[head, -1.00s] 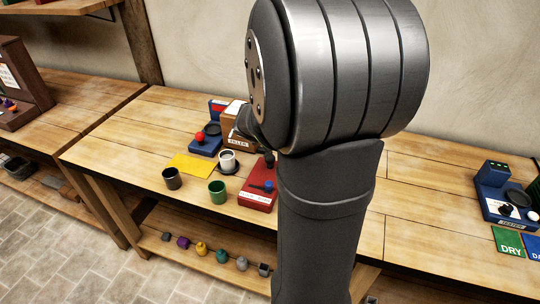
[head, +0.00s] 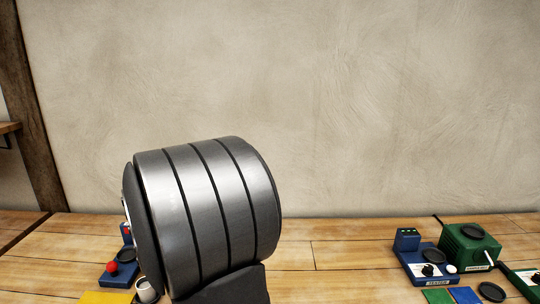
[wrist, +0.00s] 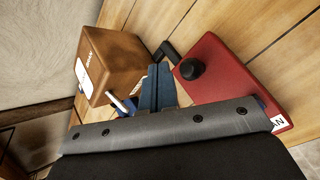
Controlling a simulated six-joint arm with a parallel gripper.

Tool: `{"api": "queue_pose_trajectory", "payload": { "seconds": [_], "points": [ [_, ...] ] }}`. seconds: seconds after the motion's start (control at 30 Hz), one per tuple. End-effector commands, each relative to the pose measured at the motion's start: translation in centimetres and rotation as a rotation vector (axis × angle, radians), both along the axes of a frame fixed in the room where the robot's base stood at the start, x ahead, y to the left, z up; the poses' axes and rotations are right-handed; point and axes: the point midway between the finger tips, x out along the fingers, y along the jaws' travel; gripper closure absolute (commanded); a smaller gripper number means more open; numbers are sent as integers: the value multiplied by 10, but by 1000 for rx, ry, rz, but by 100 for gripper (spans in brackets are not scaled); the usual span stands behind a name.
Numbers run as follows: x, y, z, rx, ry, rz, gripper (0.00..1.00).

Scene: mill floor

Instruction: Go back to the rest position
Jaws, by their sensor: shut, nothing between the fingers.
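In the wrist view my gripper (wrist: 158,88) points over the bench, its two blue-grey fingers close together and empty. A brown wooden box (wrist: 118,62) with a white label stands to the left of the fingers. A red base (wrist: 222,82) with a black knob lies to their right. The fingers appear apart from both, though the exact gap cannot be told. In the head view only a large grey joint of my arm shows; my gripper is out of that view.
In the head view a blue device with a red knob (head: 113,267), a white cup (head: 147,291) and a yellow mat (head: 104,297) are by my arm. A blue tester (head: 425,265) and a green machine (head: 468,246) stand at right. The bench between (head: 340,262) is clear.

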Motion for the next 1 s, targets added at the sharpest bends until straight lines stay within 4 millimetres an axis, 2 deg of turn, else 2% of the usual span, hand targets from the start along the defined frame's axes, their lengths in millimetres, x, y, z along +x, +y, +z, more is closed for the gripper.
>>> {"api": "queue_pose_trajectory", "payload": {
  "seconds": [0.2,0.43,1.0],
  "points": [
    [0,0,25,3,-1,0,100],
    [0,0,44,2,-1,-1,100],
    [0,0,44,-2,1,1,100]
  ]
}}
